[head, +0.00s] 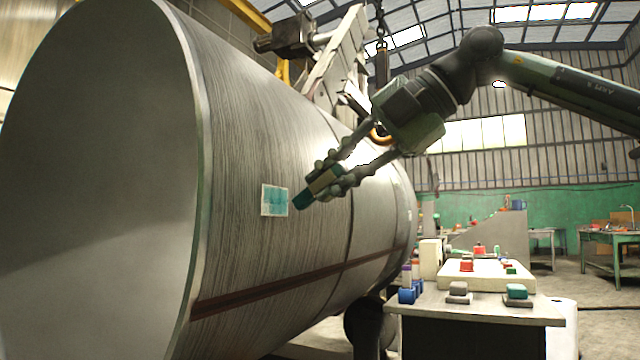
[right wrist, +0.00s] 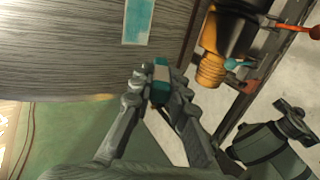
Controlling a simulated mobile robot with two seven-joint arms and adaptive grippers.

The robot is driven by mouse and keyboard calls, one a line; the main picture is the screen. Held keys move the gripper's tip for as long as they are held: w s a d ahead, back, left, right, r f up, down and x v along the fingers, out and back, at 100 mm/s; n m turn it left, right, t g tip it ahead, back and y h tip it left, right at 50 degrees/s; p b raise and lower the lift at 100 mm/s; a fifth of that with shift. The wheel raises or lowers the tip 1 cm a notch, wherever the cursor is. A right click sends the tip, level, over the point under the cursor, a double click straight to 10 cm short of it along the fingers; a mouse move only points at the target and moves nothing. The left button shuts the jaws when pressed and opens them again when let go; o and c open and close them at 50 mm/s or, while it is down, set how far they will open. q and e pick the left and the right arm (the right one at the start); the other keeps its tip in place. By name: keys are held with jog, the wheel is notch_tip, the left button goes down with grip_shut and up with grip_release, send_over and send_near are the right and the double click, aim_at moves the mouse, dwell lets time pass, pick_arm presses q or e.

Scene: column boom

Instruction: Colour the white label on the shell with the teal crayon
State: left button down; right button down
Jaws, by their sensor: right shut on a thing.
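The shell (head: 265,130) is a large grey metal cylinder filling the left of the head view. Its white label (head: 275,200) is on the curved side, with teal colouring over much of it and white at the edges. The label also shows in the right wrist view (right wrist: 138,20), partly cut off at the top. My right gripper (head: 324,182) is shut on the teal crayon (head: 303,199), a block with a pale band. The crayon (right wrist: 160,82) points toward the shell, just right of the label in the head view. Whether it touches the shell I cannot tell. My left gripper is not in view.
A table (head: 470,307) at the lower right bears a pale tray (head: 487,282) and several coloured blocks. A hook and clamp hardware (head: 335,60) stand above the shell. A dark reddish strip (head: 270,285) runs along the shell below the label.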

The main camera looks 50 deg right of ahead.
aim_at(302, 193)
jog(key=shift+s+d+b, duration=0.2)
jog(key=shift+s+b, duration=0.25)
jog(key=shift+s, duration=0.4)
jog(key=shift+s+d, duration=0.2)
jog(key=shift+s, duration=0.4)
jog(key=shift+w, duration=0.1)
jog(key=shift+w+a+p, duration=0.35)
jog(key=shift+w+p, duration=0.05)
jog(key=shift+w, duration=0.75)
jog(key=shift+w+a+p, duration=0.35)
jog(key=shift+w+p, duration=0.05)
jog(key=shift+w, duration=0.8)
jog(key=shift+w+a+p, duration=0.35)
jog(key=shift+w+p, duration=0.05)
jog(key=shift+w, duration=0.75)
jog(key=shift+w+a+p, duration=0.25)
jog(key=shift+w+p, duration=0.05)
jog(key=shift+w, duration=0.45)
